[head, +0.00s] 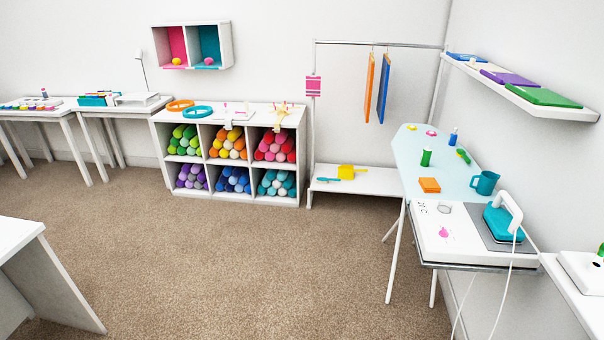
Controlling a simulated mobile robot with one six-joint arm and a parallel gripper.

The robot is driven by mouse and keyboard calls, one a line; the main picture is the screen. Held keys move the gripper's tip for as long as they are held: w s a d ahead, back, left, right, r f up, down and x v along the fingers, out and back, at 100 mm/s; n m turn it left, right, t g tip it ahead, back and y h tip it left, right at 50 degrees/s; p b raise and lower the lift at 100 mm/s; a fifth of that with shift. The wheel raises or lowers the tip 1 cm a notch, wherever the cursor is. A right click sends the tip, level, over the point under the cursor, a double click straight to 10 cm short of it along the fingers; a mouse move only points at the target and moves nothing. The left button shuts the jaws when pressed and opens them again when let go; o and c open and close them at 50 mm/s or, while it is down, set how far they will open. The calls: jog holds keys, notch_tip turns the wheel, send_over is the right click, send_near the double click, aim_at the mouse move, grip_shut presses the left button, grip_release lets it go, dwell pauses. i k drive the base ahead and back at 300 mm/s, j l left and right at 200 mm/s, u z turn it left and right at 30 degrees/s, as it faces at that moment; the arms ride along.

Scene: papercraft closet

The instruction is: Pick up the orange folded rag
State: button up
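The orange folded rag (429,185) lies flat on the pale blue ironing board (408,158) at the right of the head view. It is a small square pad near the board's front part. A teal mug (484,183) stands to its right, and a green cylinder (426,157) stands behind it. A white panel with small items lies just in front of it. My gripper is not in the head view.
A teal iron (503,219) with a hanging white cord rests at the board's front right. A white table (22,235) stands at the near left. A cubby shelf (235,165) stands at the back wall. The carpeted floor between is clear.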

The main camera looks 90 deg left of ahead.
aim_at(429, 185)
jog(key=u, duration=2.15)
jog(key=z, duration=1.55)
jog(key=u, duration=1.55)
jog(key=i+j+z, duration=0.4)
jog(key=i+j, duration=0.65)
jog(key=i, duration=0.5)
jog(key=i+j+z, duration=0.4)
jog(key=i+j, duration=1)
jog(key=j, duration=0.1)
